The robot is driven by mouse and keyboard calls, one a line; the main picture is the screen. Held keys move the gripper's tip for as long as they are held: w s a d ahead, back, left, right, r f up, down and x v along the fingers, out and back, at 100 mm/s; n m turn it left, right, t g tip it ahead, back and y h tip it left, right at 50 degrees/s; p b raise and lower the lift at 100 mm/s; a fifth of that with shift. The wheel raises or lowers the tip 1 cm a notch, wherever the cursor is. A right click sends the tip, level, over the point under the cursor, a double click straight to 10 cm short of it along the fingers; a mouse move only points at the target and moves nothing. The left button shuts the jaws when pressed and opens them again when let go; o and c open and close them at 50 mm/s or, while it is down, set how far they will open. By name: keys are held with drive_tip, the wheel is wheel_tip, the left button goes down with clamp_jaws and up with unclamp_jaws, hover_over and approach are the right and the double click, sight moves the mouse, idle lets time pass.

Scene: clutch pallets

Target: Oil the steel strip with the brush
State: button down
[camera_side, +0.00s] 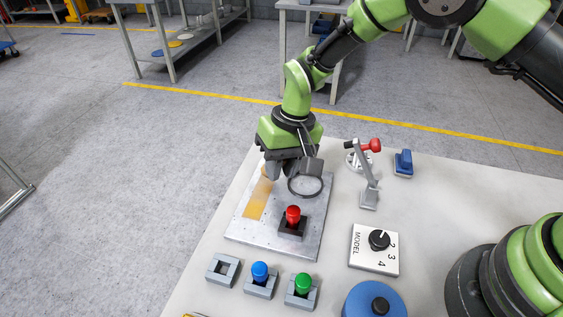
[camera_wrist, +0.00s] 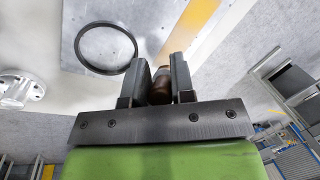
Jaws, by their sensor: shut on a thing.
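A grey metal plate (camera_side: 232,228) lies on the table with an amber band (camera_side: 256,199) along its left part. The band also shows in the wrist view (camera_wrist: 197,28); I cannot tell whether its colour is oil on the steel strip. My gripper (camera_side: 281,170) points down over the plate, near the far end of the band. In the wrist view my gripper (camera_wrist: 161,84) is shut on a brown, rounded piece (camera_wrist: 160,87), which looks like the brush's handle. The brush's bristles are hidden, so I cannot tell whether they touch the strip.
A black ring (camera_side: 290,187) is over the plate beside my gripper. A red peg (camera_side: 293,214) stands on the plate. A red-handled lever (camera_side: 369,190), a blue block (camera_side: 403,161) and a MODEL dial (camera_side: 374,263) are to the right. Blue (camera_side: 260,271) and green (camera_side: 303,283) pegs stand in front.

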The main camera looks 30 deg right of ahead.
drive_tip(key=shift+f, duration=0.6)
idle(0.4)
drive_tip(key=shift+s+a, duration=2.4)
drive_tip(key=shift+w+d+f, duration=0.1)
drive_tip(key=shift+w+d, duration=0.4)
drive_tip(key=shift+d, duration=0.05)
drive_tip(key=shift+w+d+r, duration=0.2)
drive_tip(key=shift+w+d, duration=0.3)
drive_tip(key=shift+w+d+f, duration=0.15)
drive_tip(key=shift+w+d, duration=0.45)
drive_tip(key=shift+w, duration=0.05)
drive_tip(key=shift+w+d, duration=0.8)
drive_tip(key=shift+a+v, duration=0.25)
drive_tip(key=shift+v, duration=0.75)
drive_tip(key=shift+a+v, duration=0.2)
drive_tip(key=shift+v, duration=0.85)
drive_tip(key=shift+a+v, duration=0.25)
drive_tip(key=shift+v, duration=0.75)
